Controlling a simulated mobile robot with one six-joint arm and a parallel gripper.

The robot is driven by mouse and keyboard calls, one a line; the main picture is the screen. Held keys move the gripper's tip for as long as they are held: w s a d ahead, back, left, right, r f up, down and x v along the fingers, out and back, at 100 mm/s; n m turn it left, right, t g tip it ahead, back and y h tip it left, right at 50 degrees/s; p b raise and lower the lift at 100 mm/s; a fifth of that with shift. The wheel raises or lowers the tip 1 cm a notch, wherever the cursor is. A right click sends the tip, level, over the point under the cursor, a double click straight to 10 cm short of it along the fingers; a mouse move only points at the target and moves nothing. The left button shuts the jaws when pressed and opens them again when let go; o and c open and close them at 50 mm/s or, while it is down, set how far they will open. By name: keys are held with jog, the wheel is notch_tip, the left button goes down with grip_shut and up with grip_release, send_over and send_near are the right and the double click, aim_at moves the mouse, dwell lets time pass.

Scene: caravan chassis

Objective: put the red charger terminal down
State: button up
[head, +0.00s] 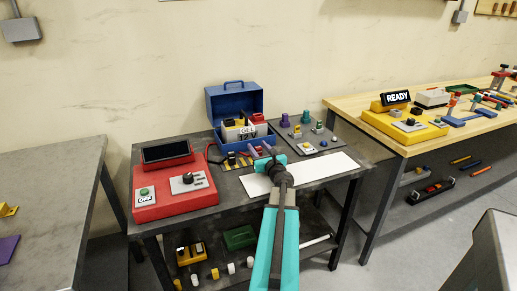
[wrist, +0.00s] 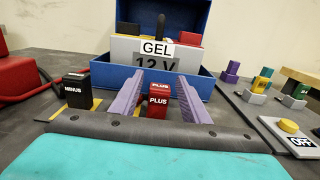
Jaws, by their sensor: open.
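The red charger terminal (wrist: 158,105), a small red block marked PLUS, stands upright between my gripper's two purple fingers in the wrist view. My gripper (wrist: 163,80) is open, with a visible gap on each side of the block. The block's lower part is hidden behind the gripper's front edge, so I cannot tell what it rests on. A black terminal marked MINUS (wrist: 76,92) stands to the left. The battery marked GEL 12 V (wrist: 150,54) sits in a blue box just behind. In the head view my gripper (head: 259,148) is over the dark table, in front of that box.
The red charger (head: 160,204), with a green button marked OFF, stands at the table's left. A grey panel (head: 323,146) with coloured parts lies to the right. A white strip (head: 328,168) lies along the front. A wooden bench (head: 345,105) stands further right.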

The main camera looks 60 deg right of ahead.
jog(key=b+v, duration=0.1)
jog(key=v, duration=0.8)
jog(key=shift+s+a, duration=0.15)
jog(key=shift+r+p, duration=0.15)
jog(key=shift+p, duration=0.55)
jog(key=p+v, duration=0.2)
jog(key=p, duration=0.4)
jog(key=shift+s+a, duration=0.1)
jog(key=shift+s, duration=0.15)
dwell(0.6)
